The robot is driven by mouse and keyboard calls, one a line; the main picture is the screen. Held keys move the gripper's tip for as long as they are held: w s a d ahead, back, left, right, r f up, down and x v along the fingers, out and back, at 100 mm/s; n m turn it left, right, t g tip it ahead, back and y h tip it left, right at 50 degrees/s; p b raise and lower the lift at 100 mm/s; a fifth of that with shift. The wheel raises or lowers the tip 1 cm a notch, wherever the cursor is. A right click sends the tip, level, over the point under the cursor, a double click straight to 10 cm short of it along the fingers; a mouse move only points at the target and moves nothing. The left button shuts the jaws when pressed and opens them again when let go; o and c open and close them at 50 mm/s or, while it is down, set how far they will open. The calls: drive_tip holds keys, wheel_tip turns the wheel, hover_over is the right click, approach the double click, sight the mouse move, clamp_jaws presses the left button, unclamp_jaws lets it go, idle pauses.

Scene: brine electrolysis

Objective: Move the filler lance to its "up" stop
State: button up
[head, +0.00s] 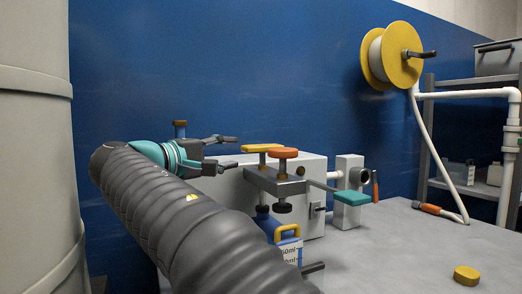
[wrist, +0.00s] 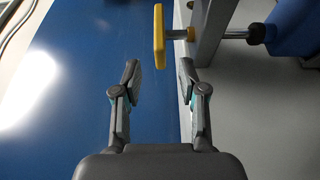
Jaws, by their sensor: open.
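A yellow crossbar on a short brass rod, which looks like the handle of the filler lance (head: 262,148), stands above a grey metal bracket (head: 274,180). In the wrist view the yellow bar (wrist: 158,38) lies just beyond my fingertips, with its rod running into the bracket. My gripper (head: 228,152) is open and empty, left of the bar and apart from it. Its two spread fingers also show in the wrist view (wrist: 159,75). A blue container (head: 263,221) is under the bracket, partly hidden by my arm. The lance's lower end is hard to make out.
An orange knob (head: 283,153) stands right beside the yellow bar. A teal paddle lever (head: 352,198) sticks out to the right. A grey box (head: 314,178) is behind, against a blue wall (head: 230,60). A yellow disc (head: 466,275) lies on the otherwise mostly clear bench front.

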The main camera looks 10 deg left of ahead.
sight(262, 145)
drive_tip(key=x, duration=1.1)
drive_tip(key=shift+w+d, duration=0.15)
clamp_jaws()
